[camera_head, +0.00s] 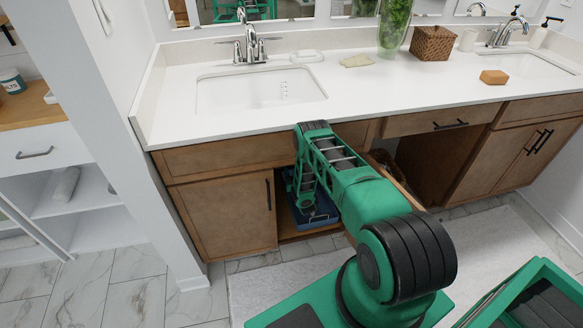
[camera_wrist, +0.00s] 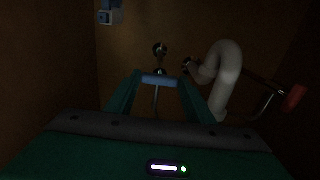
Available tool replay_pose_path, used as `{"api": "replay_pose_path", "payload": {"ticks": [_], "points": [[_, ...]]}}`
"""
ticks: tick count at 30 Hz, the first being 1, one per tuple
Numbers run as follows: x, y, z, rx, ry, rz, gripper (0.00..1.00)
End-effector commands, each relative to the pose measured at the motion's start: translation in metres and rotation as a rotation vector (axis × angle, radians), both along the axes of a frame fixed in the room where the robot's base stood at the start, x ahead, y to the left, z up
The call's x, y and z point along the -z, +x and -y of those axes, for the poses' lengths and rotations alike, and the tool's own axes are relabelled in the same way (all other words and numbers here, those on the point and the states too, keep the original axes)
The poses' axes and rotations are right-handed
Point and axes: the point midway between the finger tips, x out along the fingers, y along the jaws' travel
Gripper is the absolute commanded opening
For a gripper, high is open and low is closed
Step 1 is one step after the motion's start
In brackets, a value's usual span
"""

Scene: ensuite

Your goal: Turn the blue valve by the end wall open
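The wrist view looks into the dark cabinet under the left sink. A blue bar-shaped piece (camera_wrist: 159,81), which looks like the blue valve's handle, lies crosswise between the tips of my gripper (camera_wrist: 160,88). My two green fingers stand apart, one at each end of it. I cannot tell whether they touch it. A thin pipe runs below the blue piece, and round metal fittings show above it. A red handle (camera_wrist: 295,98) is on a pipe at the right.
A pale curved drain pipe (camera_wrist: 224,75) is close right of my fingers. A light-blue item (camera_wrist: 107,14) is at the upper left of the cabinet. The left cabinet door (camera_head: 225,215) and the counter edge (camera_head: 220,138) border my arm. A blue item (camera_head: 318,214) lies on the cabinet floor.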

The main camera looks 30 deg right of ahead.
Motion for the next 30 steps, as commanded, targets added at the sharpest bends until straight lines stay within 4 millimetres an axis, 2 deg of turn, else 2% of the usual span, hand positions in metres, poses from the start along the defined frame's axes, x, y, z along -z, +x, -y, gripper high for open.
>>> {"api": "replay_pose_path", "payload": {"ticks": [14, 30], "points": [[0.0007, -0.0001, -0.0025, -0.002, -0.067, -0.020, 0.26], [0.0013, -0.0001, -0.0029, -0.003, -0.503, -0.146, 0.26]]}}
